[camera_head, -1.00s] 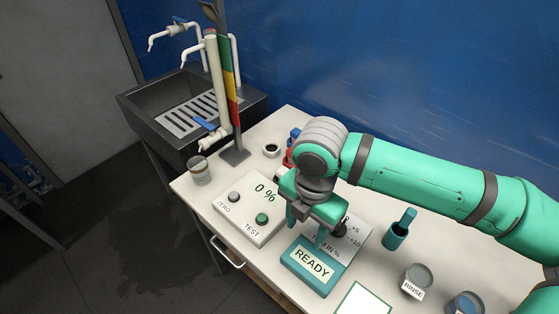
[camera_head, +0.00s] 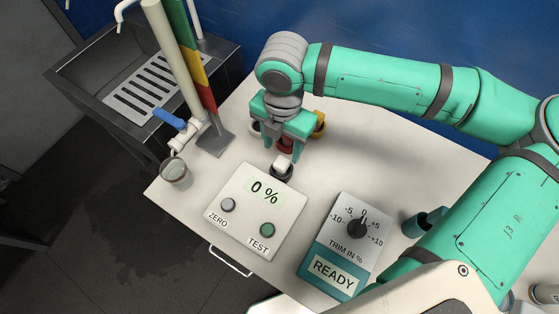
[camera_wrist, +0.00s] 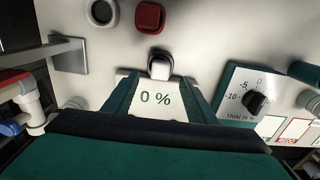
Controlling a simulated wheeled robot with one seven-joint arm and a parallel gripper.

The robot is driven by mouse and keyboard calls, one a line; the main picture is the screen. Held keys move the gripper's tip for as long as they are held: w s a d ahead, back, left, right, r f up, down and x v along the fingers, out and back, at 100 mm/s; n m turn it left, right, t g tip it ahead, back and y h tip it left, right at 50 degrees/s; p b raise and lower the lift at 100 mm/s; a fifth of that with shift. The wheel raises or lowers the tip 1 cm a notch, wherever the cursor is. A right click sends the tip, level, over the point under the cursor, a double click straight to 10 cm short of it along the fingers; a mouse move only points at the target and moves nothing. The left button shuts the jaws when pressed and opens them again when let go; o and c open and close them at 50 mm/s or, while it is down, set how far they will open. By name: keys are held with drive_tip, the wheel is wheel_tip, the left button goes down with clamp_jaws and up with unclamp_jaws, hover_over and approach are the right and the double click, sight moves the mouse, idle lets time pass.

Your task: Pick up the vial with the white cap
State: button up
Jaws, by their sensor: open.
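The vial with the white cap (camera_head: 284,161) stands behind the 0 % meter, with its lower part in a dark round base. In the wrist view the white cap (camera_wrist: 159,67) shows just ahead of the meter, between my fingers' lines. My gripper (camera_head: 282,150) is open and points down over the vial, its fingers apart on either side. In the wrist view my gripper (camera_wrist: 160,88) shows two teal fingers with no visible grip on the vial. Whether the fingers touch it cannot be told. The vial's body is mostly hidden.
The 0 % meter (camera_head: 257,211) lies in front. A red-capped item (camera_wrist: 150,16) and a dark-ringed item (camera_wrist: 102,12) stand behind the vial. A yellow item (camera_head: 319,122) is behind my gripper at right. The trim box (camera_head: 345,250) is front right, the column stand (camera_head: 215,140) left.

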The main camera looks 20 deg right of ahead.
sight(282, 162)
wheel_tip(282, 162, down, 2)
drive_tip(key=shift+f, duration=0.5)
drive_tip(key=shift+s+a+f, duration=0.1)
drive_tip(key=shift+s+f, duration=0.05)
drive_tip(key=shift+f, duration=1.05)
drive_tip(key=shift+s+a+f, duration=0.1)
drive_tip(key=shift+f, duration=1.05)
drive_tip(key=shift+c, duration=0.7)
drive_tip(key=c, duration=1)
